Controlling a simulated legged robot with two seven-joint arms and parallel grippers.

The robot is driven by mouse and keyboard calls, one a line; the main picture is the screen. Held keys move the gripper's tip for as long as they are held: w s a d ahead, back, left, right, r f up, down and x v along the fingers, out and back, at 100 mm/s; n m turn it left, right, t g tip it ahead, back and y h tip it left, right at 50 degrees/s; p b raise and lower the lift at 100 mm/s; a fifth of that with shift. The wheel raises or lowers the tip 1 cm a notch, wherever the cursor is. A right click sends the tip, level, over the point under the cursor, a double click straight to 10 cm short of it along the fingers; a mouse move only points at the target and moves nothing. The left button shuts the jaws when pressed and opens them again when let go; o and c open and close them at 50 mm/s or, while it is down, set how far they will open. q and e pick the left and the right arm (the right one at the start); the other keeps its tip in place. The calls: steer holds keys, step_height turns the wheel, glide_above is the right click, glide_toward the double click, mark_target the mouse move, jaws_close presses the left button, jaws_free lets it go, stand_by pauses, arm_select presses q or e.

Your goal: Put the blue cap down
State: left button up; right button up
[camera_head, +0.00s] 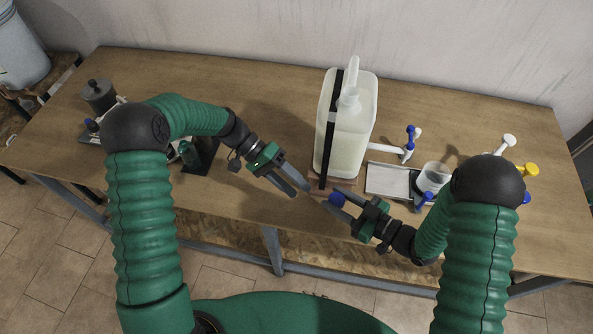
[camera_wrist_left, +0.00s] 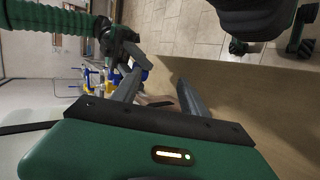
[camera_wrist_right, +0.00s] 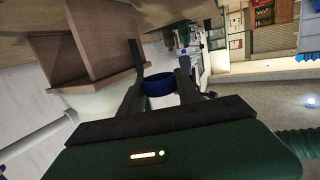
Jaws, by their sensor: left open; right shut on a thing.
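The blue cap (camera_head: 337,199) is held between the fingertips of my right gripper (camera_head: 340,201), in front of the large white jug (camera_head: 345,128). In the right wrist view the cap (camera_wrist_right: 159,85) sits between the two fingers. It also shows in the left wrist view (camera_wrist_left: 144,73), partly hidden behind a finger. My left gripper (camera_head: 300,188) is open and empty, just left of the cap and near the jug's lower front. The left gripper also shows in its own wrist view (camera_wrist_left: 158,82) with its fingers apart.
The jug stands on a wooden base with a black strap; its tap (camera_head: 408,145) has a blue handle. A pale tray (camera_head: 388,180) and a clear cup (camera_head: 433,177) lie right of it. A dark stand (camera_head: 201,155) is at left. The table (camera_head: 265,90) is clear behind my left arm.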

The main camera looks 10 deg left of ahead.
mark_target(333, 196)
arm_select(q)
steer(key=d+h, duration=0.1)
steer(key=d, duration=0.2)
steer(key=d+f+h, duration=0.1)
steer(key=d, duration=0.3)
steer(key=d+f+h, duration=0.1)
steer(key=d, duration=0.3)
steer(key=shift+m, duration=0.4)
steer(key=shift+a, duration=0.1)
steer(key=c, duration=0.9)
steer(key=o, duration=0.9)
steer(key=shift+a, duration=0.1)
